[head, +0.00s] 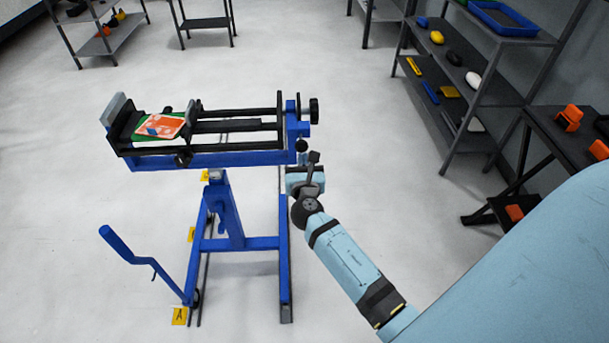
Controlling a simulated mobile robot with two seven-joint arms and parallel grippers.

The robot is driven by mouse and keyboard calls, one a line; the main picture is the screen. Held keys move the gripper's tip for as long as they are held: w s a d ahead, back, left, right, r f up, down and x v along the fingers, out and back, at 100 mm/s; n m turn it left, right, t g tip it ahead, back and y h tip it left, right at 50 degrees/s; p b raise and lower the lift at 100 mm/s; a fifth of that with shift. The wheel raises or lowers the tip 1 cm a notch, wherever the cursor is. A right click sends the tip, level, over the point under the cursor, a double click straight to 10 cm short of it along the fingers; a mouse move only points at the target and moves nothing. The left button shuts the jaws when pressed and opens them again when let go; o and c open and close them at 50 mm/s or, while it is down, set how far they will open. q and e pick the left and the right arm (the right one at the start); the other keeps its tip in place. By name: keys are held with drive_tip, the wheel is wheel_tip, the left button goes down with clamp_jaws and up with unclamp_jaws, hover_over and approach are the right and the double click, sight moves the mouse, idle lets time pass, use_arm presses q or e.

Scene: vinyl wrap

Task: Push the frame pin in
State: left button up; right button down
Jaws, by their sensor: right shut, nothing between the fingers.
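The blue and black frame (205,159) stands at the centre left on a blue stand (235,243). A small black round-headed part (301,146), which looks like the frame pin, sits at the frame's right end, below the larger black knob (314,111). How deep it sits cannot be told. My right gripper (313,160) is shut and empty, just below and right of that part. Whether they touch cannot be told. My left gripper is out of view.
An orange and green packet (163,126) lies at the frame's left end. A blue crank handle (145,262) sticks out at lower left. Shelves (470,85) with several small items and a dark table (565,135) stand at right. The floor around the stand is mostly clear.

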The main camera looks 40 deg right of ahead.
sight(303, 148)
drive_tip(key=shift+x, duration=1.05)
drive_tip(key=shift+w+d, duration=0.1)
drive_tip(key=shift+w, duration=0.1)
drive_tip(key=shift+x, duration=1.15)
drive_tip(key=shift+w+d+r, duration=0.1)
drive_tip(key=shift+d+r, duration=0.05)
drive_tip(key=shift+r, duration=0.1)
